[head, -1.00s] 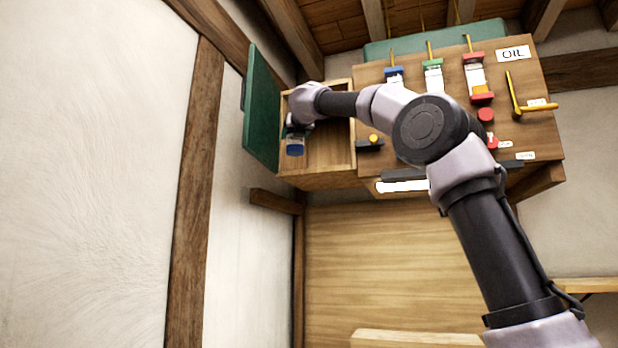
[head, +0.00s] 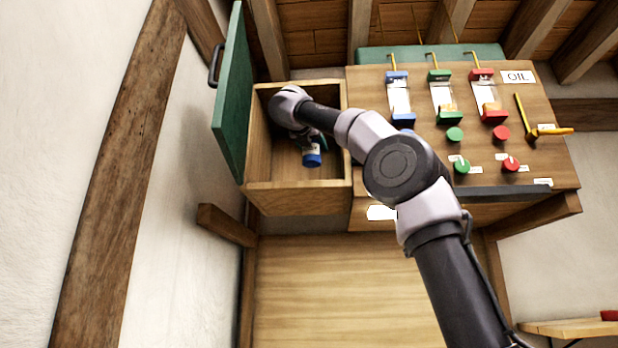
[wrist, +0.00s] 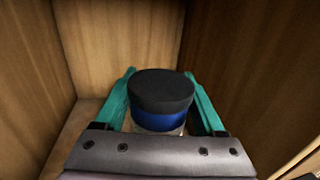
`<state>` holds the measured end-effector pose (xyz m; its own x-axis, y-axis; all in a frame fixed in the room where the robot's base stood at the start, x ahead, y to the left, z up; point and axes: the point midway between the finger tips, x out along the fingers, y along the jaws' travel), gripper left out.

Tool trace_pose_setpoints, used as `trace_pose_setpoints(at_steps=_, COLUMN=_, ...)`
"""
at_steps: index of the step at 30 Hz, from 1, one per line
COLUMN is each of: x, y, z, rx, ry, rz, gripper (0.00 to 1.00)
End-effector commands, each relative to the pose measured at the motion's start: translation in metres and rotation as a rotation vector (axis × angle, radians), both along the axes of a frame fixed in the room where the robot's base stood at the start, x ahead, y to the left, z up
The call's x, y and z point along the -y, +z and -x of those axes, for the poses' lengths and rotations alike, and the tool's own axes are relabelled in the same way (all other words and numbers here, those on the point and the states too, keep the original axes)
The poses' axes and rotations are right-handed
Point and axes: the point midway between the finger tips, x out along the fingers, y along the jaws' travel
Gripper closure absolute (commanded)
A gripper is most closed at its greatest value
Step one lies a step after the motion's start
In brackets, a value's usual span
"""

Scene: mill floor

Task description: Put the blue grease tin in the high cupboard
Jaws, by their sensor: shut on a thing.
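The blue grease tin (head: 312,156) is at the open front of the high cupboard (head: 298,198), below my wrist in the head view. In the wrist view the tin (wrist: 160,106) shows a dark round top and a blue band. My gripper (wrist: 160,112) is shut on it, with a green finger on each side. Wooden cupboard walls stand around the tin in the wrist view, with some space beyond it. The cupboard's green door (head: 233,95) stands open on the left. My gripper in the head view (head: 309,142) is partly hidden behind my wrist.
A wooden oil panel (head: 480,200) with blue, green and red fittings stands right of the cupboard. A yellow lever (head: 545,131) sticks out at its right. A wooden beam end (head: 226,224) juts out below the cupboard at left.

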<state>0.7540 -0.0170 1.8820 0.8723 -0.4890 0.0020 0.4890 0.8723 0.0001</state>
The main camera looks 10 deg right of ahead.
Motion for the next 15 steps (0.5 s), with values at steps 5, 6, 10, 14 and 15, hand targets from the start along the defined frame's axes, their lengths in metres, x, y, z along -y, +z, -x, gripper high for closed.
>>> trace_pose_setpoints(at_steps=5, x=0.001, y=-0.025, z=0.001, rx=-0.001, ry=-0.003, rz=0.003, gripper=1.0)
trace_pose_setpoints(at_steps=6, x=0.001, y=-0.03, z=0.0, rx=-0.003, ry=-0.003, rz=0.003, gripper=1.0)
trace_pose_setpoints(at_steps=10, x=0.0, y=-0.04, z=0.0, rx=0.0, ry=-0.001, rz=0.002, gripper=1.0)
trace_pose_setpoints(at_steps=14, x=0.0, y=-0.048, z=0.0, rx=-0.001, ry=-0.001, rz=0.002, gripper=1.0)
trace_pose_setpoints(at_steps=15, x=0.001, y=-0.053, z=0.0, rx=-0.002, ry=-0.001, rz=0.002, gripper=1.0)
